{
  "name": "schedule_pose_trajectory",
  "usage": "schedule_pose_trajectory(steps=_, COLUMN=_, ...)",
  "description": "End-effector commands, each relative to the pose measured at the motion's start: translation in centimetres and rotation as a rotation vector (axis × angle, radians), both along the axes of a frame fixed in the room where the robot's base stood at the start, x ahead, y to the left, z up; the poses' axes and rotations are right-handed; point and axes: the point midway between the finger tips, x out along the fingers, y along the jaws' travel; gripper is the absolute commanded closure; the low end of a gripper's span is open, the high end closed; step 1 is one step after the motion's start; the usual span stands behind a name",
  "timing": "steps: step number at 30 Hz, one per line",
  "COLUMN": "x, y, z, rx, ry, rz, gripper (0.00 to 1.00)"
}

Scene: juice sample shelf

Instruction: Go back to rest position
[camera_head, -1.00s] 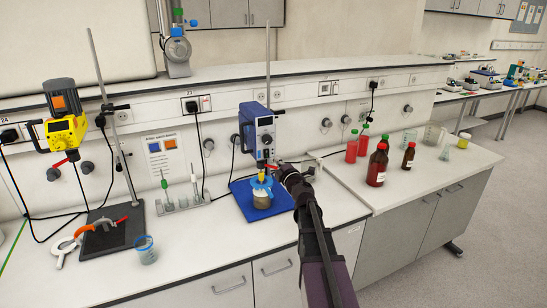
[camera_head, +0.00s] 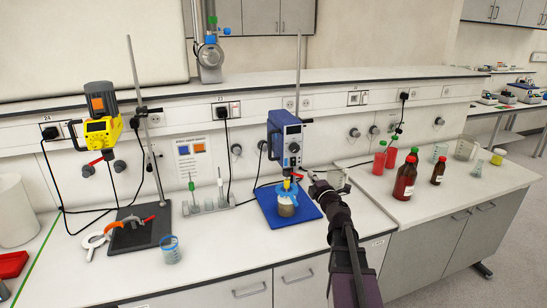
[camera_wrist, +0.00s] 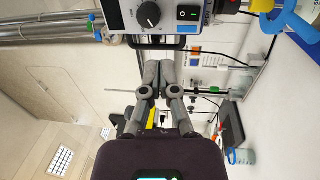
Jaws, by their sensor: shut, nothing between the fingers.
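My gripper (camera_head: 316,184) is in front of the bench, just right of the blue overhead stirrer (camera_head: 285,138). Its fingers are shut and empty; the wrist view shows the fingertips (camera_wrist: 158,68) together. Under the stirrer, a vessel with a blue collar (camera_head: 286,204) stands on a blue base (camera_head: 302,214). From the head, I cannot tell whether the gripper touches anything.
A yellow stirrer (camera_head: 101,130) on a stand is at left, with a beaker (camera_head: 170,250) nearby. The front middle of the bench (camera_head: 215,255) is clear.

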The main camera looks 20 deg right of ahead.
Motion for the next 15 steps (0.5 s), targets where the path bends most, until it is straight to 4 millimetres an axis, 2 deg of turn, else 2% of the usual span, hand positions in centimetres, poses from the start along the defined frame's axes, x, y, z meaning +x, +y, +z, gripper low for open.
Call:
schedule_pose_trajectory(steps=8, x=0.00, y=-0.05, z=-0.03, rx=0.037, ry=0.003, rz=-0.033, gripper=1.00)
schedule_pose_trajectory(steps=15, x=-0.31, y=-0.55, z=-0.69, rx=0.202, ry=0.027, rz=-0.170, gripper=1.00)
